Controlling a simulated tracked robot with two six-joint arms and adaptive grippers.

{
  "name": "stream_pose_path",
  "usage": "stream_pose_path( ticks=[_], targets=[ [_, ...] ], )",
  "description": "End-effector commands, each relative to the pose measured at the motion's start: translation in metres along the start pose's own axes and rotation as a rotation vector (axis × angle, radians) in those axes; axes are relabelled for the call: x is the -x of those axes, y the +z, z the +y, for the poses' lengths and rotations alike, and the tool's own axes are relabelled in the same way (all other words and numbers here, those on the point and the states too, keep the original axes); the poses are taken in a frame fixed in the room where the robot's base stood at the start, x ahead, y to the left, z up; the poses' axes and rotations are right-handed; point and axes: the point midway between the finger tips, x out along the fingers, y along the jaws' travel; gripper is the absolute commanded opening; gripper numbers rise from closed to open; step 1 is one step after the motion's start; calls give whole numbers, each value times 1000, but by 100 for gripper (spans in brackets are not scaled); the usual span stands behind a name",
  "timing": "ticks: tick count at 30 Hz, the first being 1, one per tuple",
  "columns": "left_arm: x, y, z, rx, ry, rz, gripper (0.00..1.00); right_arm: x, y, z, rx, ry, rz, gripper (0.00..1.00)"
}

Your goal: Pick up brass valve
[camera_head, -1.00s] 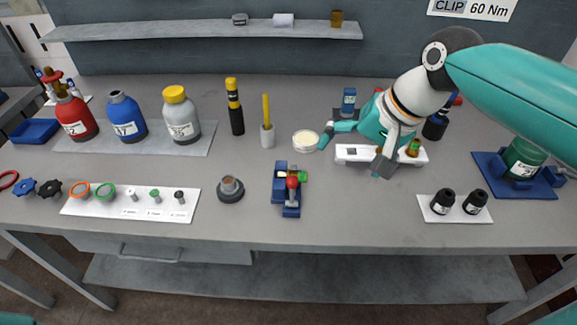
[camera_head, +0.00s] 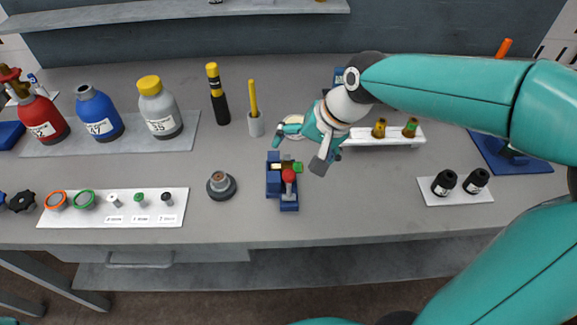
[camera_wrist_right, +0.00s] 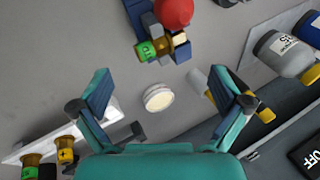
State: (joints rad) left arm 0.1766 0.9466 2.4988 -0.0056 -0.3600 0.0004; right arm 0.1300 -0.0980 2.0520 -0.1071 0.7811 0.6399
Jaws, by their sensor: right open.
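A brass valve with a green end (camera_head: 297,167) sits in a blue clamp (camera_head: 289,206) with a red knob. Two more brass pieces stand on a white rack: one with a yellow mark (camera_head: 379,129) and one with a green band (camera_head: 410,127). My right gripper (camera_head: 298,148) is open and empty, above the table just behind the clamp; in the wrist view its fingers (camera_wrist_right: 160,78) are spread wide. My left gripper is out of view.
A cream round disc (camera_wrist_right: 158,98) lies between the fingers in the wrist view. A grey round base (camera_head: 221,186) stands left of the clamp, and two black bottles (camera_head: 460,182) stand to the right. The table in front of the clamp is clear.

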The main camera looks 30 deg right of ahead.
Motion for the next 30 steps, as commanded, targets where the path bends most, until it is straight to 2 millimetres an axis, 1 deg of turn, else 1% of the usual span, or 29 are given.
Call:
stream_pose_path(
  ticks=[1,5,8,16,19,25,26,30],
  targets=[
    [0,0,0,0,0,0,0,-5,0,1,-1,2,-2,100],
    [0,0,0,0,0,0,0,-10,0,1,-1,1,0,100],
    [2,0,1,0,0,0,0,-19,1,1,-1,2,-2,100],
    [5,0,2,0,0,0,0,-55,2,1,0,2,-2,100],
    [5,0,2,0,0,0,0,-60,2,1,-1,2,0,100],
    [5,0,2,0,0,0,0,-60,1,1,-1,0,1,100],
    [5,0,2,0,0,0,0,-60,1,1,-1,0,1,97],
    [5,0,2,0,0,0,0,-60,2,1,-1,0,1,73]
  ],
)
